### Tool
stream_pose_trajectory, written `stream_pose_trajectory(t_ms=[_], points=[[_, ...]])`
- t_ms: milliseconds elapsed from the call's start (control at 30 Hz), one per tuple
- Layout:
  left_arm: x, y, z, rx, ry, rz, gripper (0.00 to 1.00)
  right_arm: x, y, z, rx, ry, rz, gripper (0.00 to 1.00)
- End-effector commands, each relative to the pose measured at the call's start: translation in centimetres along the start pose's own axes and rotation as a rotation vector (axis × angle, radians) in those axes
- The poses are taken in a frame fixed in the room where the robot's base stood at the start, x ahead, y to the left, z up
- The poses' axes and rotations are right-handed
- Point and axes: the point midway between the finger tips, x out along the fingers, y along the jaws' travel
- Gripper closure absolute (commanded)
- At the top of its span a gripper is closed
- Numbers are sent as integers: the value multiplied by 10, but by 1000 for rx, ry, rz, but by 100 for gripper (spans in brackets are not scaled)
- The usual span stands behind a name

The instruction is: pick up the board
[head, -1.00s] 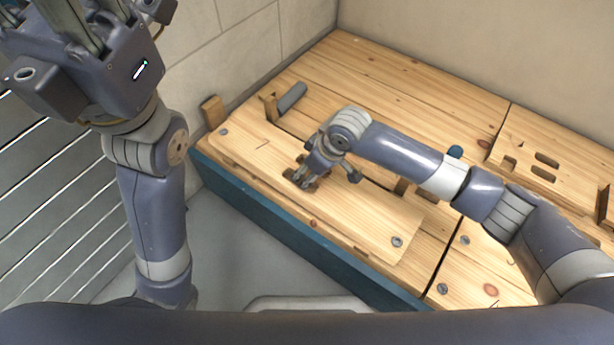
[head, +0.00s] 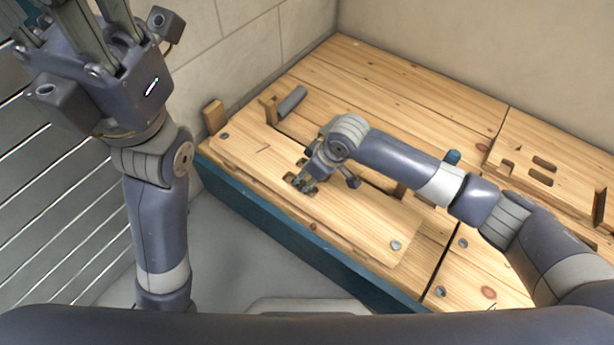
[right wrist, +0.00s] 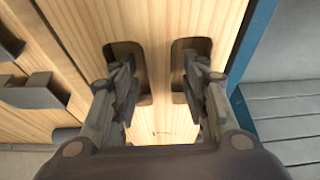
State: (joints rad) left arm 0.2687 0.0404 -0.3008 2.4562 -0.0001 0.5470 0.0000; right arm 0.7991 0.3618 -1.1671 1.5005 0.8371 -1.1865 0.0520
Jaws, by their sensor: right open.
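The board (head: 360,222) is a long, light wooden plank lying flat along the near edge of the workbench. It has two slots near its middle, which show in the right wrist view on the board (right wrist: 165,20). My right gripper (head: 301,182) is over these slots, pointing down. In the right wrist view my right gripper (right wrist: 158,72) is open, one finger at each slot; how deep the tips reach is unclear. The wood between the slots lies between the fingers. My left gripper (head: 75,35) is raised at the upper left, away from the bench, its fingertips cut off by the frame.
The wooden workbench (head: 420,90) has a blue front side. A grey cylinder (head: 291,101) lies behind the board, and a small wooden block (head: 214,116) stands at its left end. Another slotted wooden piece (head: 540,160) is at the right. Walls close off the back and left.

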Motion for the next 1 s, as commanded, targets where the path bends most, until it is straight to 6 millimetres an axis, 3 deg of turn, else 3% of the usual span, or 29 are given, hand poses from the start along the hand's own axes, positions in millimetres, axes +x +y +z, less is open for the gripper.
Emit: stream_pose_trajectory(t_ms=[167,300,367,1000], points=[[-1,0,0,0,-1,0,66,0,0,0,0,0,0,58],[0,0,0,0,-1,0,66,0,0,0,0,0,0,90],[0,0,0,0,-1,0,66,0,0,0,0,0,0,100],[-2,2,-2,3,7,8,66,-2,1,-3,0,5,3,100]])
